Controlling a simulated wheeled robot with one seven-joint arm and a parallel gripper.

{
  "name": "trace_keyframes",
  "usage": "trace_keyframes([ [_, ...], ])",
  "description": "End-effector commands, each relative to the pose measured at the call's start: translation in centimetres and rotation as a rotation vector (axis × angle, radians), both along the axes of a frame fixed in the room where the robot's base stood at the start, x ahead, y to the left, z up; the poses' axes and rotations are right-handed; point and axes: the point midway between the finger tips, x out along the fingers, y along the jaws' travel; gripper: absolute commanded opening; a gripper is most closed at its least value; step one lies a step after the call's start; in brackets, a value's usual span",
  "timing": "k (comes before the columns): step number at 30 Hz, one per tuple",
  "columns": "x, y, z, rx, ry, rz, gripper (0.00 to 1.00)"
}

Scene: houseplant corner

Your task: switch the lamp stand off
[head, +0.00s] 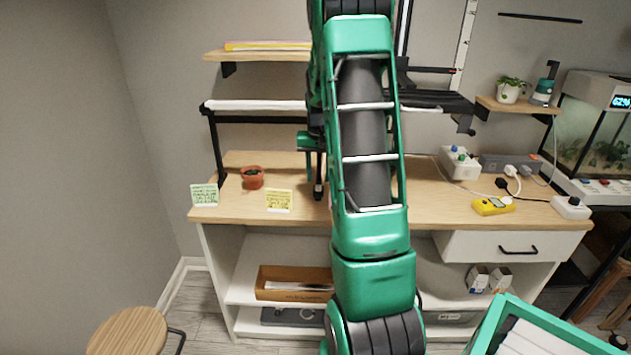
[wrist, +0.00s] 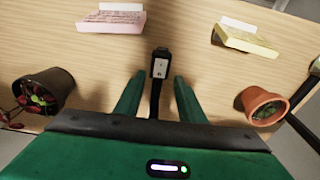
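A black frame, which looks like the lamp stand (head: 216,150), rises from the desk's left side in the head view; my arm hides its middle. A pale strip lies along its top bar; I cannot tell whether it is lit. In the wrist view a small black switch (wrist: 160,66) with a light grey rocker sits on a dark cord or stem. My gripper (wrist: 157,82) is open, its two green fingers apart and empty. The switch lies between and just beyond the fingertips; contact is not visible. The rocker's position is too small to read.
A terracotta pot (wrist: 265,106) and yellow note (wrist: 247,37) are to the right in the wrist view. A dark pot (wrist: 42,90) and pink note (wrist: 112,20) are to the left.

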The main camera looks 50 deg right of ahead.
Motion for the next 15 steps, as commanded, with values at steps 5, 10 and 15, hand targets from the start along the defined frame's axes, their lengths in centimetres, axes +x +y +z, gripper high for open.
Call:
trace_keyframes([
  [5, 0.2, 1.9, 2.9, -0.001, -0.002, 0.004, 0.36],
  [10, 0.2, 5.0, 4.7, -0.001, -0.002, 0.004, 0.36],
  [15, 0.2, 8.0, 6.5, -0.001, -0.002, 0.004, 0.36],
])
